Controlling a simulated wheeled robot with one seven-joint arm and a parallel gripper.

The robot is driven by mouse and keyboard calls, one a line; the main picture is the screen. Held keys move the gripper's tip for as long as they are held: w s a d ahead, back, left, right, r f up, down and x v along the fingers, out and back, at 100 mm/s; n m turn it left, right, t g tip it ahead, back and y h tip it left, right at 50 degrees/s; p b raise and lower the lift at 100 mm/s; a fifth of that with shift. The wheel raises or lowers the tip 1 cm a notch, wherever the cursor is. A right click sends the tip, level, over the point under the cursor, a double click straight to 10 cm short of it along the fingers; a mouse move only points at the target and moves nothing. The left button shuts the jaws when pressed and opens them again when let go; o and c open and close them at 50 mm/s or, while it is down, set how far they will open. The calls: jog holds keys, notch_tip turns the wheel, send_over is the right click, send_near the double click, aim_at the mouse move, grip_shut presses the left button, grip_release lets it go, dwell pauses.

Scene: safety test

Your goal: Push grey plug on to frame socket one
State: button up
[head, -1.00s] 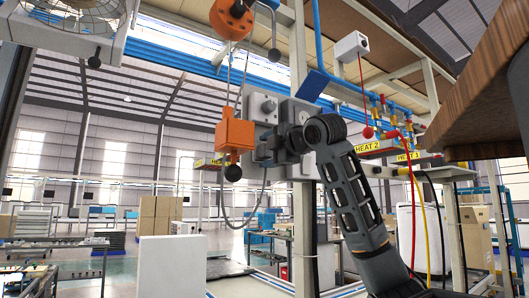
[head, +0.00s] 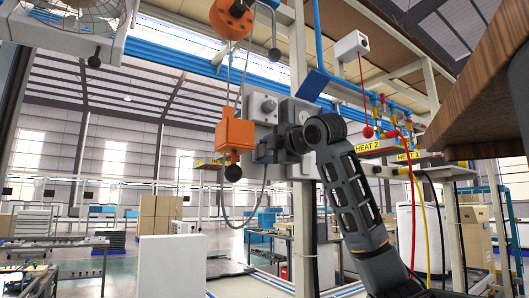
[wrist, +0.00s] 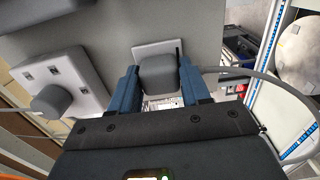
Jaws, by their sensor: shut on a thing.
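In the wrist view a grey plug (wrist: 158,76), blocky with rounded edges, sits between the two blue fingers of my gripper (wrist: 158,88). My gripper is shut on it. A pale square plate (wrist: 160,48) lies directly behind the plug on a grey panel; I cannot tell whether the plug is pressed fully against it. To the left, a light box (wrist: 55,85) carries another grey knob-like block (wrist: 50,100). In the head view my arm reaches to the grey boxes (head: 263,108) on the frame post (head: 303,220); the fingers and plug are too small to make out there.
An orange box (head: 235,134) with a black ball hangs left of my gripper, with a loose cable below. A grey cable (wrist: 270,85) runs right of the fingers. HEAT signs (head: 368,147), coloured hoses and a wooden board (head: 490,95) are to the right.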

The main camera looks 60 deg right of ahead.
grip_shut()
jog(key=shift+b+v, duration=0.35)
jog(key=shift+v, duration=2.65)
